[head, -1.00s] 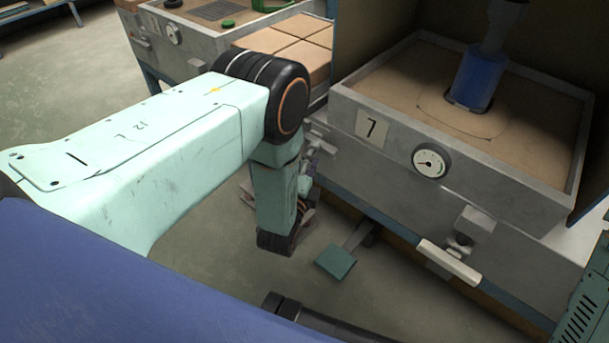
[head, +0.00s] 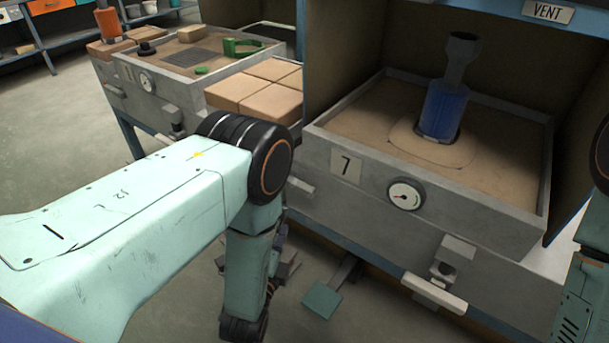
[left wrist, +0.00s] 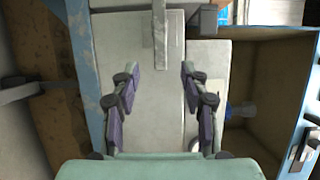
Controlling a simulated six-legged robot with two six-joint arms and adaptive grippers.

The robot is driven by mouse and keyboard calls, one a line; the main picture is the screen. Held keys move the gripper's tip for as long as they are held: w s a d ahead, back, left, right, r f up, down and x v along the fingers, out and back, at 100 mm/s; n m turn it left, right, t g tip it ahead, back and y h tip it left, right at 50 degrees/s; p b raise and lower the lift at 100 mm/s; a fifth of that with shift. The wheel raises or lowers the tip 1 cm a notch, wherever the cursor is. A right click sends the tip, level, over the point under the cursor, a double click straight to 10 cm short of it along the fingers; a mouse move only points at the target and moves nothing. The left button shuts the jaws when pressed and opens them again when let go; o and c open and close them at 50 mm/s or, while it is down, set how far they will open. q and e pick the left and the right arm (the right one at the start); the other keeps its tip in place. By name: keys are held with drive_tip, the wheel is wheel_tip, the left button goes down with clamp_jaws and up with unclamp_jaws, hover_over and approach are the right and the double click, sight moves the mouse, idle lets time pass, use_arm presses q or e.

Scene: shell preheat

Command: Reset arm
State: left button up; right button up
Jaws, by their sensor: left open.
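My left arm, pale green, comes in from the left in the head view and bends down at a black joint. My left gripper (head: 285,270) hangs in front of the station marked 7, mostly hidden behind my own forearm link. In the left wrist view the left gripper (left wrist: 160,78) has its two fingers well apart with nothing between them. A grey panel of a station (left wrist: 160,115) lies beyond the fingers. Parts of my right arm show at the right edge of the head view; its gripper is out of the picture.
The station 7 sand tray (head: 345,140) has a gauge (head: 405,194) and a handle (head: 435,293) on its front. A blue cylinder (head: 442,110) stands in the sand. A green pedal (head: 322,300) is near the floor. Brown blocks (head: 255,90) sit behind my arm.

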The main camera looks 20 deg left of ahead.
use_arm(q)
drive_tip(key=s+a+f+n+g+p, duration=0.1)
drive_tip(key=s+a+f+n+g, duration=0.1)
drive_tip(key=s+f+n+g, duration=0.95)
drive_tip(key=s+a+r+n+g+p, duration=0.25)
drive_tip(key=s+n+g, duration=0.25)
drive_tip(key=s, duration=1.1)
drive_tip(key=s+r+n+g+h+p, duration=0.1)
drive_tip(key=s+r+p, duration=0.2)
drive_tip(key=r, duration=0.4)
drive_tip(key=shift+d+r, duration=0.15)
drive_tip(key=shift+d, duration=0.05)
drive_tip(key=shift+s+n+g, duration=0.1)
drive_tip(key=shift+n+g, duration=0.15)
